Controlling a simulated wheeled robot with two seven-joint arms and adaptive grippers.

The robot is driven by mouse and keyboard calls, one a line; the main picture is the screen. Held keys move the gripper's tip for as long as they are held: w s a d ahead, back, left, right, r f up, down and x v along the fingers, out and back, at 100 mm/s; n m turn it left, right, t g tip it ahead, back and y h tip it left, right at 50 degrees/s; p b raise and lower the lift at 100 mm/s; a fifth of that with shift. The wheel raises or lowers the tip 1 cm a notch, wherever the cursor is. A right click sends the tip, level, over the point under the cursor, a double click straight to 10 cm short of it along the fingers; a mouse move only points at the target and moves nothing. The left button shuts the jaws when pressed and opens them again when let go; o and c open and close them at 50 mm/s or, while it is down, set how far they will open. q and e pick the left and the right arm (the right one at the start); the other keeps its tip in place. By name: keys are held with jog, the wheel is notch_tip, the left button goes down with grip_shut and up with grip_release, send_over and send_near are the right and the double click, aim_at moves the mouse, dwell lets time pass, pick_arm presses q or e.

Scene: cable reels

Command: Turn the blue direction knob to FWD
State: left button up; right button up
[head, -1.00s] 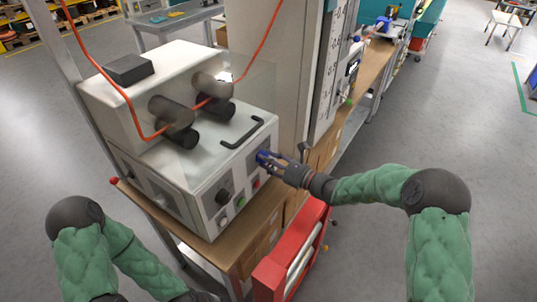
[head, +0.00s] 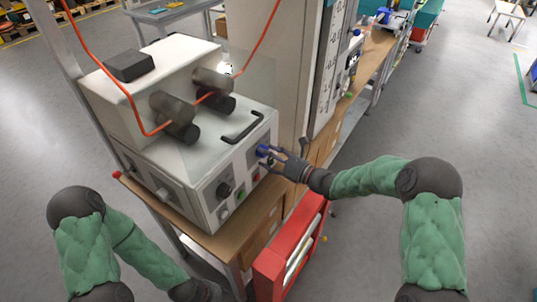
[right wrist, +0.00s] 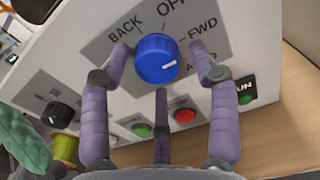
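The blue direction knob (head: 262,150) is on the front panel of the white machine (head: 190,195). In the right wrist view the knob (right wrist: 155,58) has labels BACK, OFF, FWD and a lower, partly hidden one around it. Its white mark points right and slightly up, nearer the lower label than FWD (right wrist: 203,27). My right gripper (head: 270,157) is open in front of the knob. Its fingers stand left, right and below the knob, with gaps visible. My left gripper (head: 205,291) is low at the bottom edge; its fingers cannot be made out.
A black knob (right wrist: 60,115), a green button (right wrist: 142,130) and a red button (right wrist: 185,115) sit nearby on the panel. The machine stands on a wooden bench (head: 215,243). A red rack (head: 270,275) stands below my right arm. An orange cable (head: 105,75) runs over the rollers.

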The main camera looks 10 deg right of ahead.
jog(key=shift+r, duration=0.2)
jog(key=v, duration=1.2)
dwell(0.4)
